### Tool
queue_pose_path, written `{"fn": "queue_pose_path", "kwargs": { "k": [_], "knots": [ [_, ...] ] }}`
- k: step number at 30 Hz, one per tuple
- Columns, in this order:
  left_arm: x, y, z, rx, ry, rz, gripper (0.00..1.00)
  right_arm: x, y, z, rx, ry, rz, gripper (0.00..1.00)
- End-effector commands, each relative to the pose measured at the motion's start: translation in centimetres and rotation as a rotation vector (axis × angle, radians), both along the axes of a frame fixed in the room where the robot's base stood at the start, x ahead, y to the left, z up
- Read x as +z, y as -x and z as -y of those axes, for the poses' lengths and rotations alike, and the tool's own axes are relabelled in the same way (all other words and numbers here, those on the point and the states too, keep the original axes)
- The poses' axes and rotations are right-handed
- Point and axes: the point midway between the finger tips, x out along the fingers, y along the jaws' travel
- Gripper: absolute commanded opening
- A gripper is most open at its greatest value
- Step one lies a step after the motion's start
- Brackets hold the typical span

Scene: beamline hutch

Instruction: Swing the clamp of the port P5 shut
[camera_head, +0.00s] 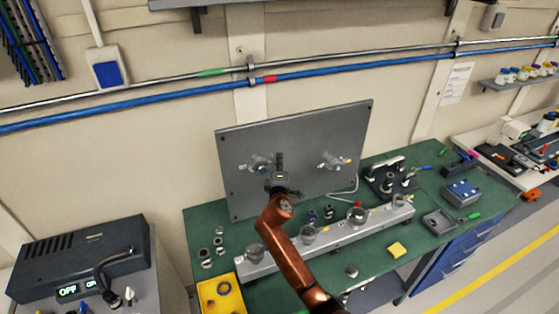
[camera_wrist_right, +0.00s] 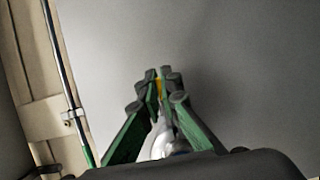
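An upright grey panel (camera_head: 300,125) on the green bench carries two silver ports with clamps. The left port's clamp (camera_head: 258,163) is partly hidden by my right gripper (camera_head: 279,163). The right port's clamp (camera_head: 332,160) is in plain view and has a yellow tip. No port label is readable, so I cannot tell which is P5. In the right wrist view, the green fingers of my right gripper (camera_wrist_right: 158,84) come together at their tips around a yellow tip, with the silver clamp (camera_wrist_right: 158,135) between the fingers. My left gripper is not in view.
A white rail (camera_head: 330,236) with several round ports lies along the bench (camera_head: 375,268) below the panel. A dark instrument box (camera_head: 85,255) stands at the left.

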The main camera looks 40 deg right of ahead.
Motion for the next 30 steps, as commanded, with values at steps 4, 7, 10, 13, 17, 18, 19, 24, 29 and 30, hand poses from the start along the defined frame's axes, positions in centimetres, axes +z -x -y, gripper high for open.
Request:
{"fn": "queue_pose_path", "kwargs": {
  "k": [4,7,10,13,17,18,19,24,29,30],
  "knots": [
    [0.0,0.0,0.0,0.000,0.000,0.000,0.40,-0.6,0.0,-0.1,0.000,-0.009,-0.007,0.00],
    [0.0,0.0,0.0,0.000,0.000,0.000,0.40,-0.7,0.0,-0.1,0.000,-0.009,-0.008,0.07],
    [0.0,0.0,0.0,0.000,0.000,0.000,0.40,-0.7,0.0,-0.1,0.000,-0.009,-0.009,0.14],
    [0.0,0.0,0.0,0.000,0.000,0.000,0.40,-0.8,0.0,0.0,0.000,-0.008,-0.010,0.21],
    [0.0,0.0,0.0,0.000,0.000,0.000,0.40,-0.6,0.0,0.0,0.000,-0.007,-0.008,0.22],
    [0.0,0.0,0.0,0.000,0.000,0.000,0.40,-0.6,0.0,0.0,0.000,-0.006,-0.008,0.22],
    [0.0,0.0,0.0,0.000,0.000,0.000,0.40,-0.5,0.0,0.0,0.000,-0.005,-0.007,0.22],
    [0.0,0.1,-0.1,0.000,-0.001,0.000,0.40,-0.4,0.0,0.0,0.000,-0.004,-0.006,0.22],
    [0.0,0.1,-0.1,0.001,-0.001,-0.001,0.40,-0.4,0.7,-0.6,0.001,-0.004,-0.005,0.22],
    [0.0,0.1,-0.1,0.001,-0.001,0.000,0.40,-0.4,1.1,-0.9,0.001,-0.004,-0.004,0.22]
  ]
}}
